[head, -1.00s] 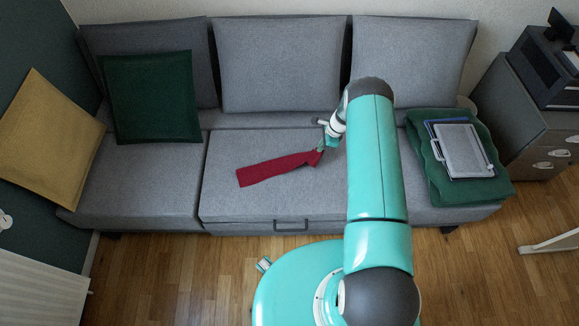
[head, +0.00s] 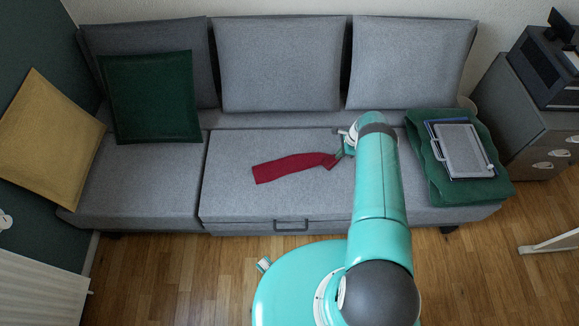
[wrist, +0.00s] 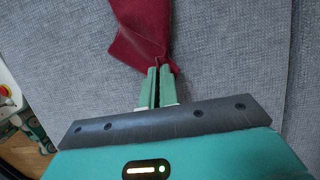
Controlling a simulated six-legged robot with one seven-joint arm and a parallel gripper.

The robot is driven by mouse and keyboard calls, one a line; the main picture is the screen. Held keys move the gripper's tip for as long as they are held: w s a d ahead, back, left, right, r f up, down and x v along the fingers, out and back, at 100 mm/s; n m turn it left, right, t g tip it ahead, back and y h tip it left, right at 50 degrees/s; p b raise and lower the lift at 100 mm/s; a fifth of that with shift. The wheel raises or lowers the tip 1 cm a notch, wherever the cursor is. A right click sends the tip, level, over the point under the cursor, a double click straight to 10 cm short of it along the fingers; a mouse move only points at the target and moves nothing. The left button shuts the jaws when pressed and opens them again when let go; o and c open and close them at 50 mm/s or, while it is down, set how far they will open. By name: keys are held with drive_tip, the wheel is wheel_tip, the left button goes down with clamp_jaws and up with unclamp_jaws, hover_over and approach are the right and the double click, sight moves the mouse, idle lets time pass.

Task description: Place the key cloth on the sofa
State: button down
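The key cloth (head: 290,167) is a long dark red strip stretched out over the middle seat of the grey sofa (head: 240,205). Its right end is gathered at my gripper (head: 340,157). In the wrist view, the cloth (wrist: 143,30) narrows to a pinched end between the fingertips of my gripper (wrist: 160,70), which are nearly together. The rest of the cloth extends away over the grey fabric. Whether the far end touches the seat everywhere is hard to tell. My arm hides part of the seat to the right.
A green blanket (head: 425,165) with a grey tray-like item (head: 462,150) lies on the right seat. A green cushion (head: 150,97) and a mustard cushion (head: 45,140) are at the left. The left seat (head: 145,180) is mostly clear. A grey cabinet (head: 530,115) stands at the right.

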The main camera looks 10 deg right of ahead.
drive_tip(key=c, duration=1.2)
unclamp_jaws()
drive_tip(key=shift+r, duration=0.1)
drive_tip(key=shift+p+v, duration=0.55)
drive_tip(key=shift+v, duration=0.6)
drive_tip(key=v, duration=0.8)
drive_tip(key=shift+w+d, duration=0.35)
drive_tip(key=shift+r, duration=0.1)
